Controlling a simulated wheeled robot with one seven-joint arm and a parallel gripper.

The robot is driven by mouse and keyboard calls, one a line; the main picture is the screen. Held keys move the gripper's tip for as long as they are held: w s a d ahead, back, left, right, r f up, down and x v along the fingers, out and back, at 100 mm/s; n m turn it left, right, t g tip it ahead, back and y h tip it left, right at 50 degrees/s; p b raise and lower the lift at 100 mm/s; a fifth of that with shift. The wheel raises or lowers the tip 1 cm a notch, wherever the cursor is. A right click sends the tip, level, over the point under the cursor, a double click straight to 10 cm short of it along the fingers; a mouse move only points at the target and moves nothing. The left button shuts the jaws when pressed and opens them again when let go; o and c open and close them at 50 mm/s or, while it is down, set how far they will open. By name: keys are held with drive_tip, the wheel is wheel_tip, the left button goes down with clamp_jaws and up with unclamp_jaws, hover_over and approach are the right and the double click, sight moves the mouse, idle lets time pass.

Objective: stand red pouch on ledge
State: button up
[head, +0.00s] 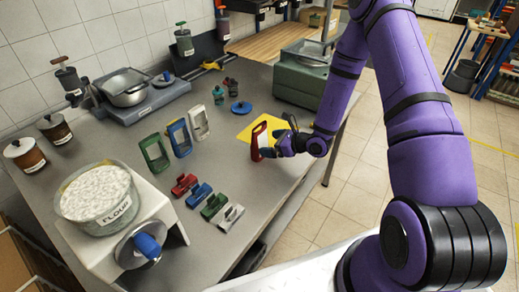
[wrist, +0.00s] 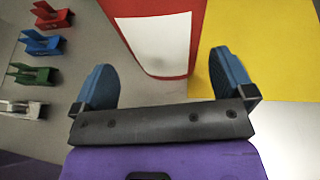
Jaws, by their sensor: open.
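The red pouch (head: 257,142) stands upright on the grey counter (head: 215,155), at the near left edge of the yellow mat. In the wrist view, the red pouch (wrist: 197,35) shows a white label and fills the space ahead of my gripper. My gripper (head: 275,145) is open just right of the pouch, at low height. In the wrist view, the blue fingertips of my gripper (wrist: 165,72) are apart, one toward each side of the pouch, with gaps visible. I cannot tell for sure which surface is the ledge; a raised dark shelf (head: 205,47) runs along the back wall.
Green (head: 153,153), blue (head: 179,137) and white (head: 199,122) pouches stand left of the red one. Several coloured clips (head: 198,194) lie in front. A yellow mat (head: 270,124) lies behind. A flour tub (head: 97,205) and a green-grey scale (head: 302,80) flank the counter.

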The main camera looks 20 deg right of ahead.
sight(265, 143)
drive_tip(key=x, duration=0.5)
drive_tip(key=shift+w+f, duration=0.3)
drive_tip(key=shift+f, duration=0.05)
drive_tip(key=c, duration=0.8)
drive_tip(key=shift+r, duration=0.15)
